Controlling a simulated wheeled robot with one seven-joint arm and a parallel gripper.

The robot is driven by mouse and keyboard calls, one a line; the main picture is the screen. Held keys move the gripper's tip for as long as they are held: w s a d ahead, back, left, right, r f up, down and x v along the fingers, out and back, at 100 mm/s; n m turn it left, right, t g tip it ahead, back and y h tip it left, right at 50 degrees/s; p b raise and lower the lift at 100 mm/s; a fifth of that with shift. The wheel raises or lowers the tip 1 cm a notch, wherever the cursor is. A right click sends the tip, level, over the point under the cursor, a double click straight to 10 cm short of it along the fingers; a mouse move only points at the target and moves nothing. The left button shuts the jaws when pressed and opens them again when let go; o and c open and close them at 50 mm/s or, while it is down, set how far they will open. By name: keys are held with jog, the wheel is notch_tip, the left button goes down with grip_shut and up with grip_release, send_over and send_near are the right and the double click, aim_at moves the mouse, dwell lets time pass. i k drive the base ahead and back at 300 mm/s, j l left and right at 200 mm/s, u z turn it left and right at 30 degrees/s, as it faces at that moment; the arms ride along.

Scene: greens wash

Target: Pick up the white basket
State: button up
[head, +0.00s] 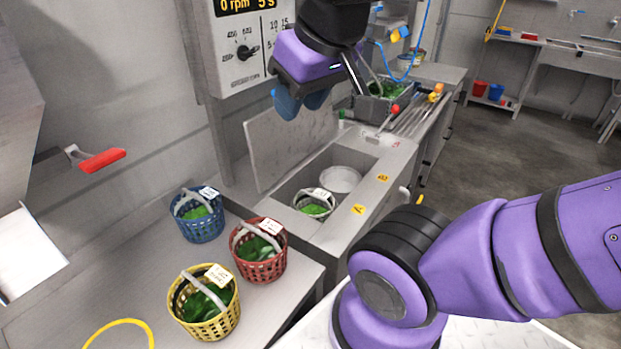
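The white basket (299,203) sits inside an open sunken bay of the steel counter. It has a pale rim, a raised arched handle and a pale tag, and green leaves lie in it. My gripper (301,103), purple with blue fingers, is up in the air above and behind the basket in the picture, near the bay's raised lid. It is apart from the basket. The two fingers look close together from this angle, and I cannot tell whether they are open. No object shows between them.
Blue (200,226), red (262,272) and yellow (207,318) baskets of greens stand on the left counter. A round pale tub (340,179) is beside the white basket. The raised lid (284,140) stands behind the bay. A crate of greens (372,108) is farther back.

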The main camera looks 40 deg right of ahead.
aim_at(314, 209)
jog(key=l+u, duration=0.1)
jog(key=l, duration=0.95)
jog(key=l+u, duration=0.15)
jog(key=l, duration=0.9)
jog(key=l+u, duration=0.1)
jog(key=l, duration=0.95)
jog(key=k, duration=0.05)
